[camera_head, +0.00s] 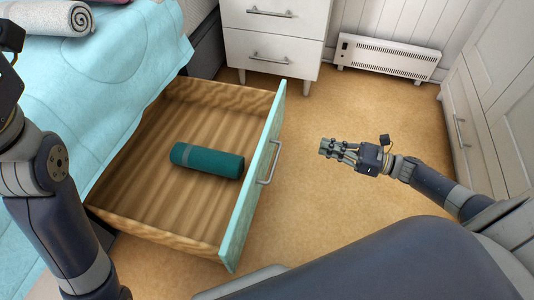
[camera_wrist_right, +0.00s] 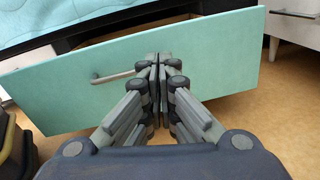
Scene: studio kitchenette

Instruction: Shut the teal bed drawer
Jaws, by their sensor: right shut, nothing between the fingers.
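The teal bed drawer (camera_head: 255,175) is pulled far out from under the bed in the head view. Its wooden inside shows, with a dark teal rolled item (camera_head: 207,160) lying in it. A grey bar handle (camera_head: 269,163) is on its front. My right gripper (camera_head: 325,147) is shut and empty, to the right of the drawer front and apart from it in the head view. In the right wrist view the shut fingers (camera_wrist_right: 158,62) point at the teal front (camera_wrist_right: 215,55), with the handle (camera_wrist_right: 112,76) to their left. My left arm comes in at the left; its fingers are not in view.
The bed with a light teal cover (camera_head: 100,70) is at the left, with a rolled grey towel (camera_head: 45,17) on it. A white nightstand (camera_head: 272,40) stands behind the drawer. A white heater (camera_head: 388,58) is at the back wall and a white cabinet (camera_head: 490,100) at the right. The floor between is clear.

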